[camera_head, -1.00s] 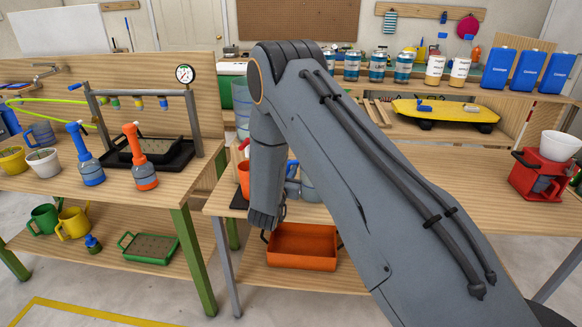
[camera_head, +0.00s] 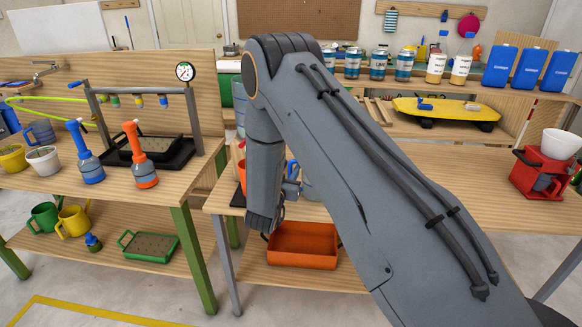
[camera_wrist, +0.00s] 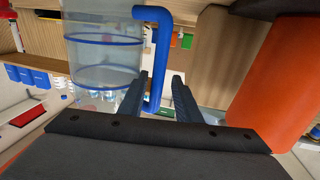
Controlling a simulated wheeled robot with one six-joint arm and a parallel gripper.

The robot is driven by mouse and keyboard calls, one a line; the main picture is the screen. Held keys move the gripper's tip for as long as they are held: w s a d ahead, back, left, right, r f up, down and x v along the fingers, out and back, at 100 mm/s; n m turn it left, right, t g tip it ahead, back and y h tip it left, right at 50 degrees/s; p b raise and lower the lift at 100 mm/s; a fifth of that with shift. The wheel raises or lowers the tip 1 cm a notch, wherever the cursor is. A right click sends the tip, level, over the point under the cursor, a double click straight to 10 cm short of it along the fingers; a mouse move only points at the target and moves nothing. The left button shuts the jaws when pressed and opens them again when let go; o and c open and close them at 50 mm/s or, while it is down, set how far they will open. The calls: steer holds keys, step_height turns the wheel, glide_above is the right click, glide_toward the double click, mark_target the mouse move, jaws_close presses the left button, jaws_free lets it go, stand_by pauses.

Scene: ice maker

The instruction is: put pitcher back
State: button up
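A clear pitcher with blue bands (camera_wrist: 100,45) and a blue handle (camera_wrist: 160,45) shows at the upper left of the wrist view. In the head view the pitcher (camera_head: 308,187) stands on the middle bench, mostly hidden behind my arm. My gripper (camera_wrist: 160,88) is open, with its two dark fingers apart. The upright part of the handle lies between the fingertips in the wrist view; I see no firm grip on it.
A large orange object (camera_wrist: 275,80) is close on the right of the wrist view. An orange tray (camera_head: 303,240) lies on the shelf below. A red machine with a white bowl (camera_head: 540,172) stands at the bench's right. The bench between is clear.

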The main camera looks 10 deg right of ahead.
steer(key=b+v, duration=0.2)
steer(key=v, duration=0.8)
steer(key=s+d+r+n+g+y, duration=0.1)
steer(key=s+g, duration=0.4)
steer(key=s, duration=0.5)
steer(key=s+d+r+n+g+y, duration=0.1)
steer(key=s+d+n+g+y, duration=0.2)
steer(key=s, duration=0.7)
steer(key=s+d+r+n+g+y, duration=0.1)
steer(key=s+d+r+g+y, duration=0.1)
steer(key=s+g, duration=0.5)
steer(key=s+d+y, duration=0.1)
steer(key=s+y, duration=0.1)
steer(key=s, duration=0.2)
steer(key=shift+d+n+y, duration=0.2)
steer(key=shift+n+y, duration=0.2)
